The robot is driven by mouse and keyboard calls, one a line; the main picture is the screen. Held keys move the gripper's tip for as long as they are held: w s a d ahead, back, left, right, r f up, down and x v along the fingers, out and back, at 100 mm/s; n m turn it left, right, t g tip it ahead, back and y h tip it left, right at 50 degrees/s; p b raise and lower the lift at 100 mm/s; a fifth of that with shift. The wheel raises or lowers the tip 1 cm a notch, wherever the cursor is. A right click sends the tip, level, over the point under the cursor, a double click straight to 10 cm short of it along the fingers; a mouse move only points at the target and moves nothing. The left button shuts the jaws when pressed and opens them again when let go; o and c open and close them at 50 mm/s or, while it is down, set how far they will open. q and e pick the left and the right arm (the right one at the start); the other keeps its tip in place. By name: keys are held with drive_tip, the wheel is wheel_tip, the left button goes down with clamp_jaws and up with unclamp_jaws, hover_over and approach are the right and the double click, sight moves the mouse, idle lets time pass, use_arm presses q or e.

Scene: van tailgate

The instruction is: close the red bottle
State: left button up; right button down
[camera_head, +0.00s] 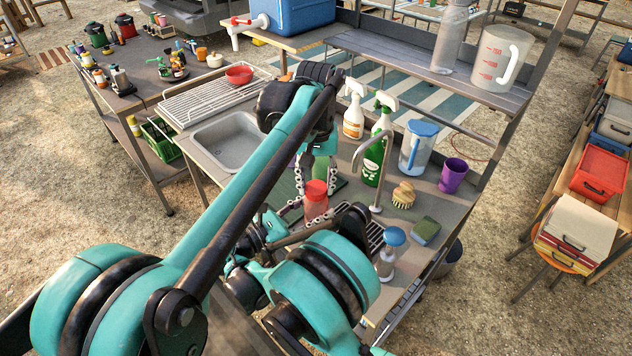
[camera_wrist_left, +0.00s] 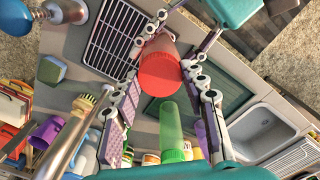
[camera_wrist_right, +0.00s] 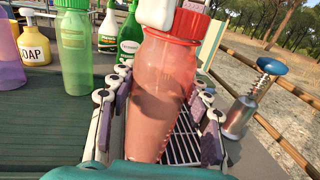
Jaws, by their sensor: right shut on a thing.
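The red bottle (camera_head: 316,207) stands upright over the worktop; it is translucent in the right wrist view (camera_wrist_right: 162,95). My right gripper (camera_wrist_right: 160,115) is shut on its body from the side. A red ribbed cap (camera_wrist_right: 191,25) shows at the bottle's top, and the left wrist view shows the cap (camera_wrist_left: 159,75) from above. My left gripper (camera_head: 316,180) comes down from above, its fingers apart on either side of the cap. White fingertips partly hide the cap in the right wrist view, so I cannot tell how it sits on the neck.
A green translucent bottle (camera_wrist_right: 74,50) stands close behind. Spray bottles (camera_head: 372,150), a faucet (camera_head: 384,160), a brush (camera_head: 403,195), a sponge (camera_head: 426,230) and a blue-topped dispenser (camera_head: 387,262) stand around. The sink (camera_head: 228,143) is to the left.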

use_arm(q)
drive_tip(key=shift+m, duration=1)
drive_tip(key=o, duration=1.4)
drive_tip(key=shift+c, duration=0.2)
wheel_tip(320, 180, up, 12)
use_arm(e)
drive_tip(key=c, duration=0.6)
unclamp_jaws()
